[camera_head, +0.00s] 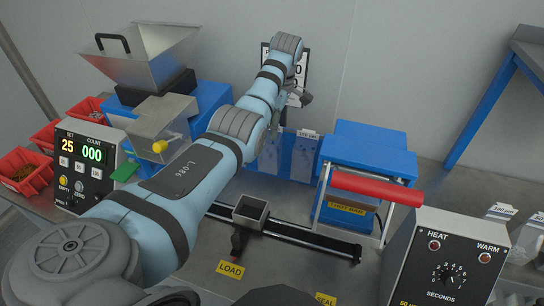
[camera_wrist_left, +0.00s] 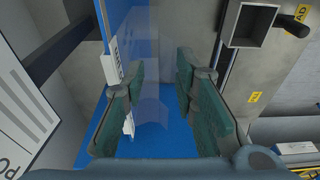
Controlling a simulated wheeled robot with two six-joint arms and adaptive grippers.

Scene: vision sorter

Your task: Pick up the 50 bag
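Clear bags with white labels hang in a blue rack behind the bench. One clear bag (camera_head: 303,158) shows in the head view, with a label at its top; I cannot read a 50 on it. My left gripper (camera_wrist_left: 160,105) is open in the left wrist view, its two green-padded fingers apart. A clear bag (camera_wrist_left: 152,103) shows between and beyond the fingers against the blue rack; I cannot tell whether they touch it. In the head view the left hand (camera_head: 303,97) is above the rack, its fingertips mostly hidden by the arm. My right gripper is out of view.
A blue sealer with a red handle (camera_head: 376,188) stands right of the rack. A small square metal cup (camera_head: 250,211) sits on a black rail in front. A counter box (camera_head: 86,165) stands left, and a heat control box (camera_head: 450,262) lower right.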

